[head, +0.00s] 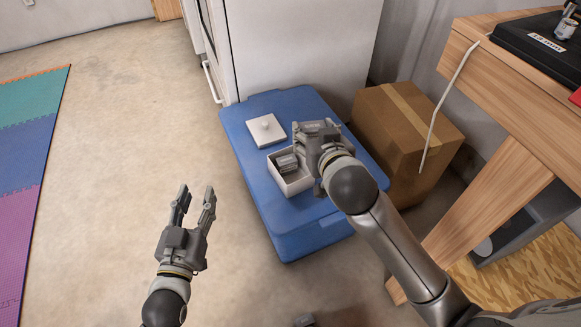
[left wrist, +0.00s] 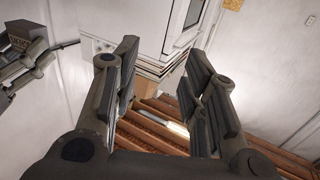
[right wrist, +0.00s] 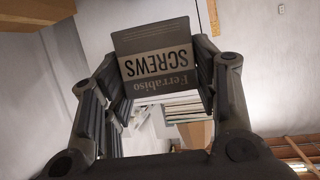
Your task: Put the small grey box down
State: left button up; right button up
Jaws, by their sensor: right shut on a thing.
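The small grey box (head: 287,163), labelled as screws, is between the fingers of my right gripper (head: 304,156). My right gripper is shut on it. In the head view the box appears over the opening of a white open-topped box (head: 297,186); its height above that is hard to tell. The right wrist view shows the grey box (right wrist: 158,68) gripped from both sides, its lettering upside down. It also shows at the upper left of the left wrist view (left wrist: 24,36). My left gripper (head: 196,192) is open and empty over the floor.
The white box stands on a blue lidded bin (head: 254,172), beside a white lid with a knob (head: 267,129). A cardboard box (head: 405,140) and a wooden table (head: 490,85) are to the right. A white cabinet (head: 300,50) stands behind.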

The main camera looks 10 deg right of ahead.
pick_arm(q)
jog(key=s+a+f+g+y+p, duration=0.1)
jog(key=s+a+f+g+p, duration=0.2)
jog(key=f, duration=0.4)
jog(key=s+f+g+y+p, duration=0.2)
jog(key=s+f+g, duration=0.25)
jog(key=f, duration=0.35)
jog(key=s+a+f+g+y+p, duration=0.1)
jog(key=s+a+f+g+p, duration=0.1)
jog(key=s+f+g, duration=0.3)
jog(key=s+a+f+g+p, duration=0.2)
jog(key=s+a, duration=0.1)
jog(key=s, duration=0.4)
pick_arm(e)
jog(key=s+a+f+n+y, duration=0.2)
jog(key=s+a+f, duration=0.35)
jog(key=a, duration=0.25)
pick_arm(q)
notch_tip(320, 180, up, 16)
jog(key=b, duration=0.5)
jog(key=shift+s+f+n+t+b, duration=0.2)
jog(key=shift+s+n+t+b, duration=0.15)
jog(key=shift+n, duration=0.05)
pick_arm(e)
jog(key=w+d+f, duration=0.6)
jog(key=w+f, duration=0.6)
jog(key=shift+f, duration=0.15)
